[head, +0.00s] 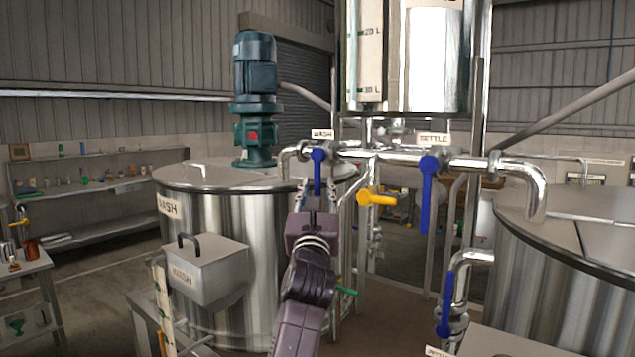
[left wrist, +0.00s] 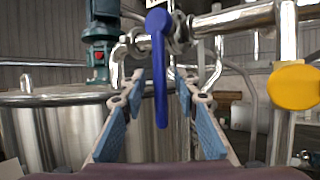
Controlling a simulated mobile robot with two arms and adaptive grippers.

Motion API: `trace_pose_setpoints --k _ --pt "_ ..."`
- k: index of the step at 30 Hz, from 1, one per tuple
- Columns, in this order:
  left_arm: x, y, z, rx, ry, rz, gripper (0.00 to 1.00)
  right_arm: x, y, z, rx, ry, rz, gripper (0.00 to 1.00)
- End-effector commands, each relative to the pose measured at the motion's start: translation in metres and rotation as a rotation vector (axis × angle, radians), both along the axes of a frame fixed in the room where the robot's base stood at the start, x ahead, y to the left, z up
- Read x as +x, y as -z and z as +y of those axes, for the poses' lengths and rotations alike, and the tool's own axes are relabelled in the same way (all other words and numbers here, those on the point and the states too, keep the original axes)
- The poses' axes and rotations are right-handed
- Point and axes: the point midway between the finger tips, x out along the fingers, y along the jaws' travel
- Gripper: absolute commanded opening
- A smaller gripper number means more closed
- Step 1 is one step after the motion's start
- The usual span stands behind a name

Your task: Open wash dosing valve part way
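The wash dosing valve has a blue lever handle (head: 318,172) hanging straight down from the pipe under the small WASH label (head: 322,134). In the left wrist view the same blue handle (left wrist: 160,72) hangs in the middle of the picture. My left gripper (head: 318,190) reaches up to it from below. Its blue-padded fingers (left wrist: 160,88) are open, one on each side of the handle, with a visible gap to both sides. The wash tank (head: 225,225) stands behind. My right gripper is not in view.
A second blue lever (head: 428,195) hangs under the SETTLE label (head: 433,139). A yellow lever (head: 377,198) juts out close to the right of my gripper. Another tank (head: 580,260) is at right.

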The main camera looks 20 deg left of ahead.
Motion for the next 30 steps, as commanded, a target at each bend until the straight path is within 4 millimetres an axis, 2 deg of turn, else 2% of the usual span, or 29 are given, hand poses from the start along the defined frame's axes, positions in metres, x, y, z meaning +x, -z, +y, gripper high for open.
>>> trace_pose_setpoints --k 11,19,30 --pt "0.0063 -0.0022 0.0012 0.001 0.001 -0.001 0.29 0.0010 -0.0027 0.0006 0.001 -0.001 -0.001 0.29" --pt "0.0061 -0.0021 0.0012 0.002 0.001 -0.001 0.01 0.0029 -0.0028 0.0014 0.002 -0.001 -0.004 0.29" --pt "0.0062 -0.0021 0.0012 0.002 0.001 -0.001 0.00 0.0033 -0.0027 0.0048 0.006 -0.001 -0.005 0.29"
